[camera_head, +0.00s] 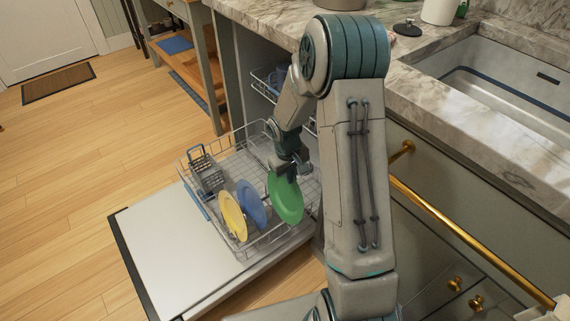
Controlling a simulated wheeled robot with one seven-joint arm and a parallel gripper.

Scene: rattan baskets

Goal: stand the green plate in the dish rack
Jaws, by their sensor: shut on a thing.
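The green plate (287,199) hangs on edge below my gripper (288,170), which is shut on its upper edge. It shows over the right part of the wire dish rack (264,247), which is pulled out above the open dishwasher door. I cannot tell whether the plate's lower edge touches the rack. A blue plate (251,204) and a yellow plate (232,216) stand on edge in the rack to the left of the green plate. My arm hides the right side of the rack.
A grey cutlery basket (207,173) with a blue handle stands at the rack's left back. The open dishwasher door (165,252) lies flat below. An upper rack (268,83) shows inside the dishwasher. The marble counter (440,100) with a sink is at the right.

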